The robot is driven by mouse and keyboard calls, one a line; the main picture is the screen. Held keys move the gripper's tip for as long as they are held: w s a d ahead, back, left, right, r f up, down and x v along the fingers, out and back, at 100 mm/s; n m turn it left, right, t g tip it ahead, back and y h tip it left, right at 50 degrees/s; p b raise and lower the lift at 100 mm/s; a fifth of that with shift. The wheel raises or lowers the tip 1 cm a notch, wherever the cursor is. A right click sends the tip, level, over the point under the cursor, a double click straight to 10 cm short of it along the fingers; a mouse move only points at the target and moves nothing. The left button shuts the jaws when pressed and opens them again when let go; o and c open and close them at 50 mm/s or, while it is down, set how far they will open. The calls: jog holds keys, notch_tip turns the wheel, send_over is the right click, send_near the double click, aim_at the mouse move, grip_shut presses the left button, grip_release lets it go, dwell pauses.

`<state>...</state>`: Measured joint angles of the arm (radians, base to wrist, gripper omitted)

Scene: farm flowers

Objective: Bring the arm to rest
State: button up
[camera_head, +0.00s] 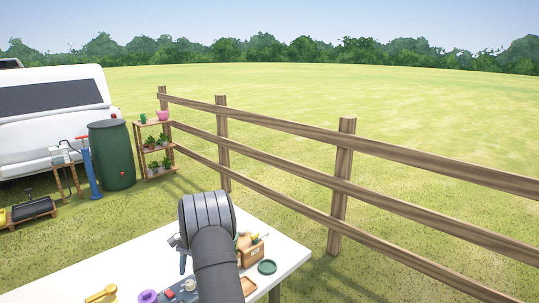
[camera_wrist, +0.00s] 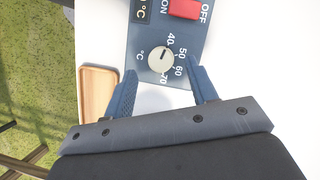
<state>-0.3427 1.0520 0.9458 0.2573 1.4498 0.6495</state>
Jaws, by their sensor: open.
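My arm reaches over the white table (camera_head: 120,262) in the head view, and its dark links hide part of the tabletop. In the wrist view my gripper (camera_wrist: 160,82) shows two blue fingers, spread apart with nothing between them but the tabletop and the edge of a control box. The grey-blue control box (camera_wrist: 150,40) lies just beyond the fingertips. It has a white dial (camera_wrist: 160,59) marked 40 to 70 °C and a red switch (camera_wrist: 185,8) beside ON and OFF.
A wooden tray (camera_wrist: 98,90) lies left of the fingers. In the head view, a wooden box (camera_head: 252,252), green dish (camera_head: 267,267), purple item (camera_head: 147,297) and yellow item (camera_head: 102,294) are on the table. A fence (camera_head: 342,180) stands behind; the table's left part looks clear.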

jog(key=shift+x, duration=1.6)
jog(key=shift+r, duration=0.1)
